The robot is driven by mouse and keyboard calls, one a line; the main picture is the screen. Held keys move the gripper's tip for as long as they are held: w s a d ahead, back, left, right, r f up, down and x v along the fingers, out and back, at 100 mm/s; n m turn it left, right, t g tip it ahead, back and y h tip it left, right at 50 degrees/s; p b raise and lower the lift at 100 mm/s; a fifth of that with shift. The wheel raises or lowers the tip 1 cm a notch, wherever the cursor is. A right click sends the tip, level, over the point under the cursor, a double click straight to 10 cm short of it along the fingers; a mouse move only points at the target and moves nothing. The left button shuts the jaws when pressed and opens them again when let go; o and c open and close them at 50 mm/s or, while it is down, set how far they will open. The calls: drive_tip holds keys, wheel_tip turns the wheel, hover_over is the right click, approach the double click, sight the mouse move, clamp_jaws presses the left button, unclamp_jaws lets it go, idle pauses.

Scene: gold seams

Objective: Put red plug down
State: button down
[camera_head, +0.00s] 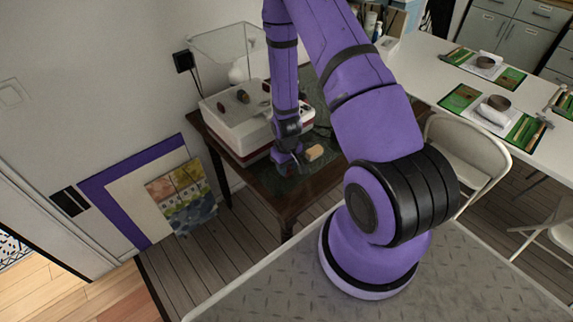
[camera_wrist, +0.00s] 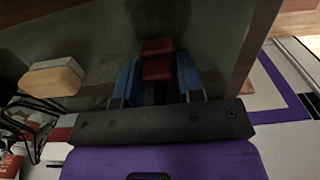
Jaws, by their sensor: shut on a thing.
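The red plug (camera_wrist: 158,68) is a small dark red block between the two blue fingers of my gripper (camera_wrist: 158,78) in the wrist view. My gripper is shut on it. The dark green top of a small wooden table lies below; I cannot tell whether the plug touches it. In the head view my gripper (camera_head: 287,160) is low over this table (camera_head: 290,207), beside the white appliance. The plug cannot be made out there.
A beige block (camera_head: 314,152) lies on the table just right of my gripper; it also shows in the wrist view (camera_wrist: 52,78). A white appliance with a dark red base (camera_head: 238,127) stands close behind. The table's wooden edge (camera_wrist: 258,40) is near on the right in the wrist view.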

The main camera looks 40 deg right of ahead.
drive_tip(key=c, duration=0.8)
unclamp_jaws()
drive_tip(key=shift+o, duration=0.2)
drive_tip(key=s+a+r+t, duration=0.1)
drive_tip(key=a+r, duration=0.2)
drive_tip(key=r, duration=1.6)
drive_tip(key=s+a+r+t, duration=0.2)
drive_tip(key=a+r, duration=0.1)
drive_tip(key=r, duration=1.6)
drive_tip(key=s+a+r+t, duration=0.1)
drive_tip(key=s+a+r, duration=0.1)
drive_tip(key=s+r, duration=0.5)
drive_tip(key=s+a+r+t, duration=0.1)
drive_tip(key=s+a+r, duration=0.1)
drive_tip(key=s+r, duration=0.5)
drive_tip(key=shift+s+a+r, duration=0.35)
drive_tip(key=shift+s+a, duration=0.05)
drive_tip(key=shift+s, duration=0.4)
